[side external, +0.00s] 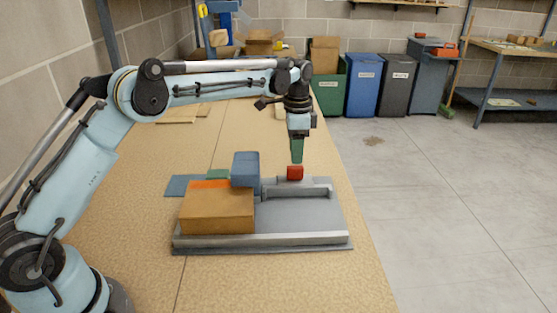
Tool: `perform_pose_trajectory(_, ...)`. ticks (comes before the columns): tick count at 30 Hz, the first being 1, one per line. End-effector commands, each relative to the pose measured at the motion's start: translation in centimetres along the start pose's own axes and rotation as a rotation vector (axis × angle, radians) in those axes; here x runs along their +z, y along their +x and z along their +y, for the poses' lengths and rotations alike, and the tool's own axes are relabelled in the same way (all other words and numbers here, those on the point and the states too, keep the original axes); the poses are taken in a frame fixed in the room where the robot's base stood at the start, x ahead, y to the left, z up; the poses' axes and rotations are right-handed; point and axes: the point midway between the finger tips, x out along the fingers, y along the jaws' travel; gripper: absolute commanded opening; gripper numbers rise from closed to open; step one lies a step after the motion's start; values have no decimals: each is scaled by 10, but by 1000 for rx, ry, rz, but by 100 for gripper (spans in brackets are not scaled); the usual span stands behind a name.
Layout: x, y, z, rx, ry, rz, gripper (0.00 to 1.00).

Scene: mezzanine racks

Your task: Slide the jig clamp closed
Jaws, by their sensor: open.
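A grey jig (328,224) lies on the work surface, with a raised ledge along its front edge and a grey bar (305,192) toward its back right. A small red block (295,173), perhaps the clamp's handle, stands behind the bar. A tan block (217,212) sits on the jig's left part, and a blue block (245,169) stands at its back right corner. My gripper (296,161) points down just above the red block, open and with nothing visible in it. Its green fingers overlap in this view, and I cannot tell whether they touch the red block.
A flat blue-grey plate (176,186), an orange strip (210,184) and a small green piece (218,174) lie at the jig's back left. The tan worktop (135,155) is clear left of the jig. Bins, including a blue one (363,85), stand on the floor behind.

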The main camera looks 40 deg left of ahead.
Motion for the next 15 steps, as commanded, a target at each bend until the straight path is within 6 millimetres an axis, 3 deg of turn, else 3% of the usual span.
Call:
perform_pose_trajectory(6,0,37,0,0,0,0,45)
perform_pose_trajectory(15,0,58,0,0,-1,0,45)
